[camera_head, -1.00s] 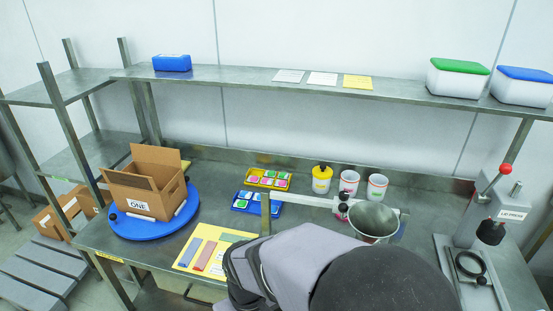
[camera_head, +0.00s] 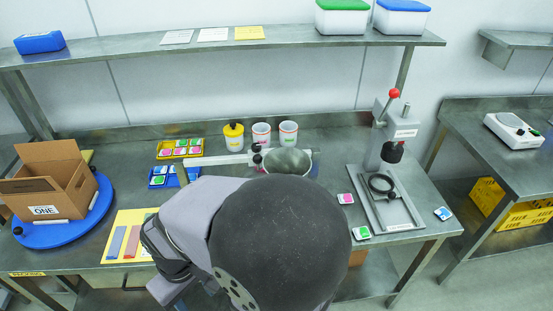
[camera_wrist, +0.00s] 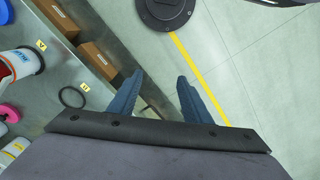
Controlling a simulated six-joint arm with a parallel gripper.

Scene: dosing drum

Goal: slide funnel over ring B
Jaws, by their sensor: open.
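A grey metal funnel (camera_head: 287,161) sits at the right end of a pale horizontal rail (camera_head: 222,160) on the bench, in the head view. My arm hides the space below it. In the wrist view a thin black ring (camera_wrist: 61,97) lies flat on the bench beside a small yellow tag (camera_wrist: 84,86); the tag's letter is too small to read, so I cannot tell whether this is ring B. My gripper (camera_wrist: 157,82) is open and empty, its blue fingers apart over the bench edge and floor. It is to the right of the ring, not touching it. The head view hides my fingertips.
A red-and-white container (camera_wrist: 20,62) stands left of the ring. Cardboard boxes (camera_wrist: 97,60) lie near the bench edge. In the head view, a lever press (camera_head: 385,150) stands right of the funnel, several cups (camera_head: 261,134) behind it, and an open carton (camera_head: 48,180) on a blue turntable at left.

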